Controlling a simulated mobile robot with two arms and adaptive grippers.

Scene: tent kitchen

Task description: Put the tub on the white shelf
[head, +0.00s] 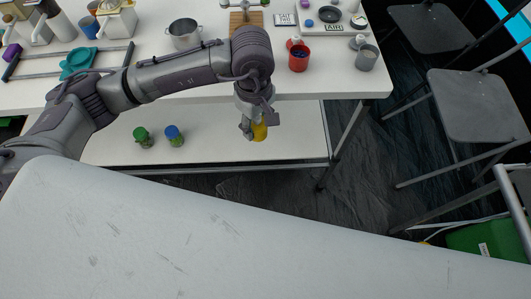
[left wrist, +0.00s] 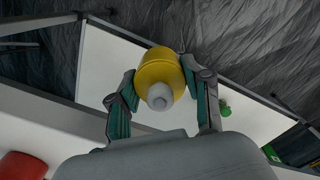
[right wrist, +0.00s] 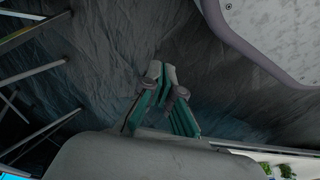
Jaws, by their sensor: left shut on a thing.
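The yellow tub (left wrist: 157,69) with a small white knob-like end sits between the fingers of my left gripper (left wrist: 159,84). In the head view the tub (head: 260,131) shows partly behind my left gripper (head: 252,128), in front of the right part of the white shelf (head: 225,143). The shelf is the lower board under the white table; in the left wrist view it (left wrist: 112,65) lies beyond the tub. I cannot tell the exact gap between tub and shelf. My right gripper (right wrist: 162,72) shows only in the right wrist view, fingertips together, nothing between them, over dark floor.
A green-lidded jar (head: 142,136) and a blue-lidded jar (head: 174,135) stand on the shelf's left half. The tabletop (head: 300,84) overhangs the shelf and carries a red cup (head: 298,60) and a pot (head: 185,34). Table legs and chairs (head: 470,105) stand right. The shelf's middle is clear.

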